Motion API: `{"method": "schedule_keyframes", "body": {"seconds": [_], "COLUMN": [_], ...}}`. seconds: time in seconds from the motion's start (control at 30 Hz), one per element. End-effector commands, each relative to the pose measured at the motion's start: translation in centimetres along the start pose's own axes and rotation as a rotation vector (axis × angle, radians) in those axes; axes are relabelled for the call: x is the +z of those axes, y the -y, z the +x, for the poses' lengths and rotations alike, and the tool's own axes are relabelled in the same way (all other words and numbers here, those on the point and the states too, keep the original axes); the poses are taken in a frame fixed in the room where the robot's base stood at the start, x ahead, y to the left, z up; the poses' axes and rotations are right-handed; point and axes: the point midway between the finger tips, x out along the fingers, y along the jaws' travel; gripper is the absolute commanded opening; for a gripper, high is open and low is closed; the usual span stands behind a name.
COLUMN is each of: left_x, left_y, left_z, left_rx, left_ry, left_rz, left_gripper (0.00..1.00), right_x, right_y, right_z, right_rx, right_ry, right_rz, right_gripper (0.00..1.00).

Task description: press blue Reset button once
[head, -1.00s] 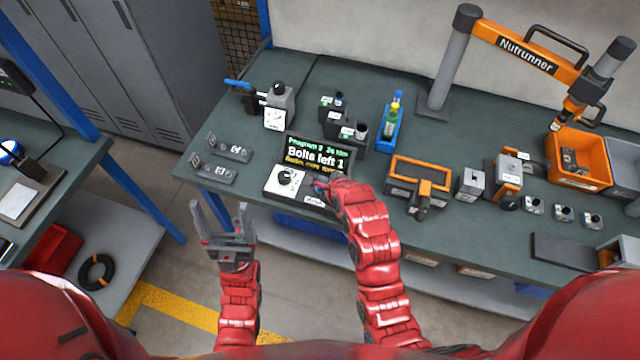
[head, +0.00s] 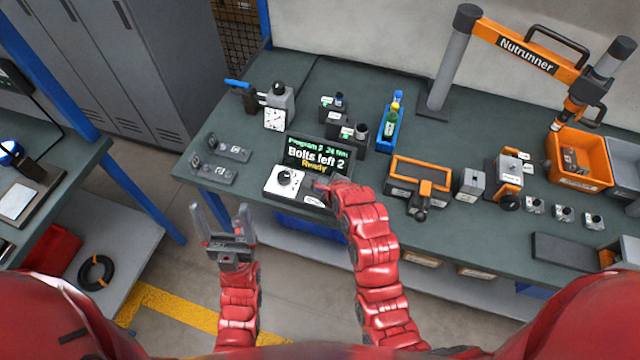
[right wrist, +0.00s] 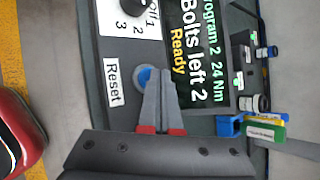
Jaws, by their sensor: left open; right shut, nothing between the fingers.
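The blue Reset button (right wrist: 141,76) is on the controller's panel, beside the white "Reset" label (right wrist: 113,82). In the right wrist view my right gripper (right wrist: 157,72) is shut and empty, its fingertips over the button and covering part of it. I cannot tell whether they touch it. In the head view this gripper (head: 320,186) is at the controller's front right, and the button is mostly hidden. The controller's display (head: 315,157) reads "Bolts left 2" and "Ready". My left gripper (head: 221,213) is open and empty, in front of the bench.
The controller's knob (head: 285,178) is left of my right gripper. Small fixtures (head: 228,150) stand at the left.

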Motion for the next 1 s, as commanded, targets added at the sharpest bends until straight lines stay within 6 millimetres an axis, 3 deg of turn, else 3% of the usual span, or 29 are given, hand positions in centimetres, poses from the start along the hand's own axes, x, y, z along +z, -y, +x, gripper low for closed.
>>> {"method": "schedule_keyframes", "body": {"seconds": [1.0], "left_x": [-0.1], "left_y": [0.0], "left_z": [0.8], "left_rx": [0.0], "left_ry": [0.0], "left_rz": [0.0], "left_gripper": [0.82], "right_x": [0.8], "right_y": [0.8], "right_z": [-1.1], "right_rx": [0.002], "right_ry": [-0.002], "right_rz": [0.0], "right_gripper": [0.0]}}
